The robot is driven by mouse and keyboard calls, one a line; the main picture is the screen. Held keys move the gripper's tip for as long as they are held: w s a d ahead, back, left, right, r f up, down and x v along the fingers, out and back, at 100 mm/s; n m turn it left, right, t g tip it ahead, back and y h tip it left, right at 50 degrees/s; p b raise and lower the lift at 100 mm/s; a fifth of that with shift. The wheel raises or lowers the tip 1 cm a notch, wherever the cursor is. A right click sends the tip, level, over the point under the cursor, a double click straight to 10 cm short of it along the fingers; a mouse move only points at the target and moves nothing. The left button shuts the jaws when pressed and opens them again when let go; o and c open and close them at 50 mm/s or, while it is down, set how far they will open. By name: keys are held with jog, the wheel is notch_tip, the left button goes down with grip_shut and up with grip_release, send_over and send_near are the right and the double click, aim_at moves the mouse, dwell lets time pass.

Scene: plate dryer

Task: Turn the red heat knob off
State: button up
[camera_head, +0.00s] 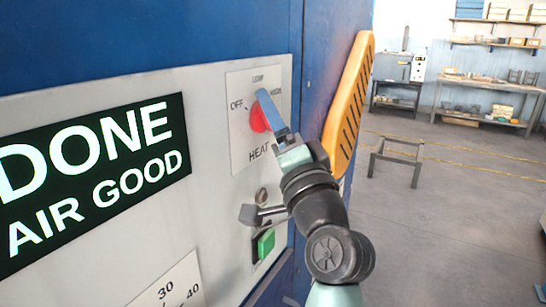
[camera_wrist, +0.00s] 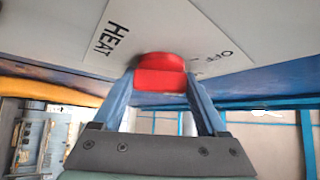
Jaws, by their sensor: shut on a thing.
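The red heat knob (camera_head: 257,118) sits on a white label plate (camera_head: 237,82) marked OFF at left, LOW at top, HIGH at right and HEAT below. My gripper (camera_head: 264,108) is shut on it, coming in from the lower right. In the wrist view the knob (camera_wrist: 160,78) stands between my two blue fingers (camera_wrist: 162,88), one at each side. A finger and the wrist hide part of the knob in the head view. I cannot tell which mark the knob points at.
A display (camera_head: 92,180) reads DONE, AIR GOOD. Below the knob are a small lever (camera_head: 262,214) and a green button (camera_head: 266,244). An orange slotted handle (camera_head: 348,105) stands close to the right of my gripper. Open floor lies farther right, with a low stand (camera_head: 397,160).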

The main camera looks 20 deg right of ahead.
jog(key=shift+f+n+t+y+b, duration=0.25)
jog(key=shift+n+y+b, duration=0.4)
jog(key=shift+b, duration=1.25)
jog(key=shift+f+n+t+y+b, duration=0.15)
jog(key=shift+n+y+b, duration=0.45)
jog(key=shift+b, duration=1.3)
jog(key=shift+f+n+t+y+b, duration=0.15)
jog(key=shift+n+t+y+b, duration=0.2)
jog(key=shift+n+b, duration=1.1)
jog(key=n+y+b, duration=0.1)
jog(key=y+b, duration=0.1)
jog(key=b, duration=0.3)
jog(key=shift+r+b, duration=0.2)
jog(key=shift+b, duration=0.1)
jog(key=shift+n+b, duration=0.3)
jog(key=shift+n, duration=0.1)
jog(key=shift+r+n+y+b, duration=0.3)
jog(key=shift+n+y+b, duration=0.1)
jog(key=shift+y+b, duration=0.2)
jog(key=o, duration=1.3)
jog(key=v, duration=1.3)
